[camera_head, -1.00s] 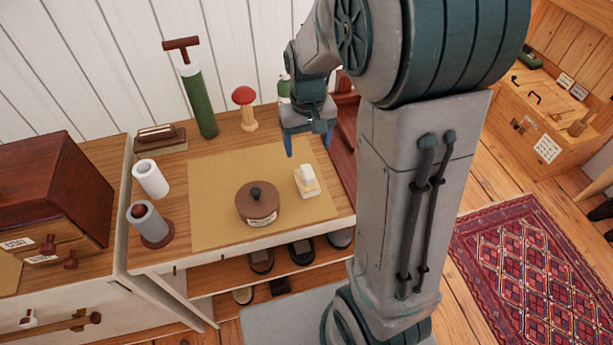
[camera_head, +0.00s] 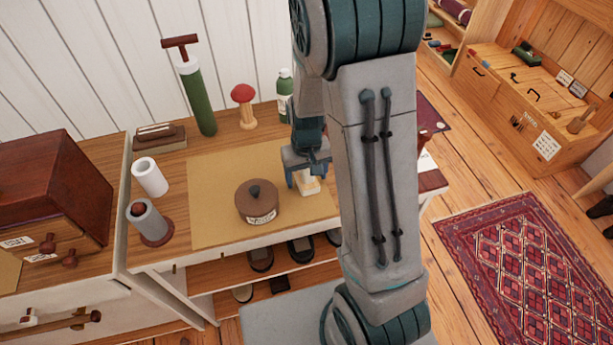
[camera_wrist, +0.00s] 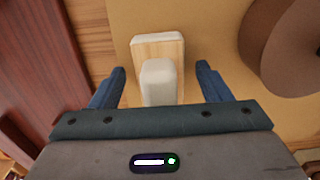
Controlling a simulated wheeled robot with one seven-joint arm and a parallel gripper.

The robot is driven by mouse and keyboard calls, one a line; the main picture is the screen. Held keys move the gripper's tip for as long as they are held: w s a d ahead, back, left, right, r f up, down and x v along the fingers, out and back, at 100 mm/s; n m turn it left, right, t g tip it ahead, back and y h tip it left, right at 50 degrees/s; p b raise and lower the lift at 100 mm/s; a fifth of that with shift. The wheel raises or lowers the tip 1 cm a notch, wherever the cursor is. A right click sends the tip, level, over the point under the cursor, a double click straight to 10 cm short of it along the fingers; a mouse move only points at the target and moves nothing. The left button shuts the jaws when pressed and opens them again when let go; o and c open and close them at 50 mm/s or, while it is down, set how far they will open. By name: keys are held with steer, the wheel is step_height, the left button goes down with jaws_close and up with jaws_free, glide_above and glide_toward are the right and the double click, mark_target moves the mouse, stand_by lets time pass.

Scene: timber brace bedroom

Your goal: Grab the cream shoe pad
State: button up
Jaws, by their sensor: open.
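The cream shoe pad (camera_head: 308,186) lies on the tan mat on the bench top, partly hidden by my gripper in the head view. In the wrist view the cream shoe pad (camera_wrist: 158,80) shows a pale wooden base with a raised cream block on it. My gripper (camera_head: 306,180) is right above it. In the wrist view its two blue fingers (camera_wrist: 161,84) are apart, one to each side of the pad, with gaps on both sides and nothing held.
A round brown lidded pot (camera_head: 257,203) stands left of the pad on the tan mat (camera_head: 215,180). A red mushroom-topped tool (camera_head: 244,105), a green bottle (camera_head: 285,95) and a green cylinder (camera_head: 196,100) stand behind. Shoes sit on the shelf below.

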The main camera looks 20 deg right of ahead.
steer(key=c, duration=1.1)
steer(key=shift+r, duration=0.1)
